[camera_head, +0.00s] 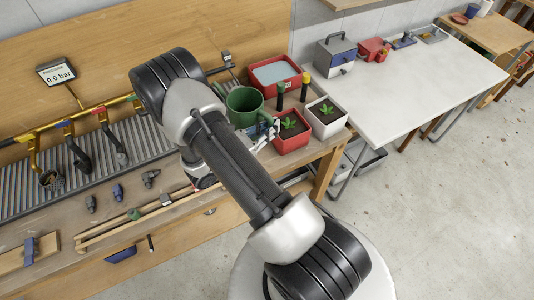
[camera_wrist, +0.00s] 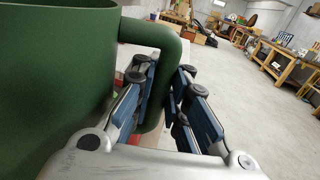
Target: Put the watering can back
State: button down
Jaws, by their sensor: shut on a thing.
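The green watering can (camera_head: 243,104) is at the right end of the wooden bench, beside the red basin of water (camera_head: 258,83). In the wrist view its green body (camera_wrist: 50,85) fills the left side, and its handle (camera_wrist: 152,32) comes down between my fingers. My gripper (camera_wrist: 166,105) is shut on that handle, with a blue-padded finger on each side. In the head view my gripper (camera_head: 262,131) is partly hidden by my arm. I cannot tell whether the can's base touches anything.
A red pot (camera_head: 291,143) and a white pot (camera_head: 328,127) with seedlings stand close to the right. Pipes and fittings (camera_head: 85,155) lie along the left bench. A white table (camera_head: 400,95) is at the right.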

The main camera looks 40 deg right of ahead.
notch_tip(320, 180, down, 14)
jog(key=b, duration=0.3)
jog(key=shift+r, duration=0.1)
jog(key=shift+f+b, duration=0.2)
jog(key=shift+b, duration=0.1)
jog(key=c, duration=1.6)
grip_release()
jog(key=shift+o, duration=0.2)
jog(key=shift+r, duration=0.15)
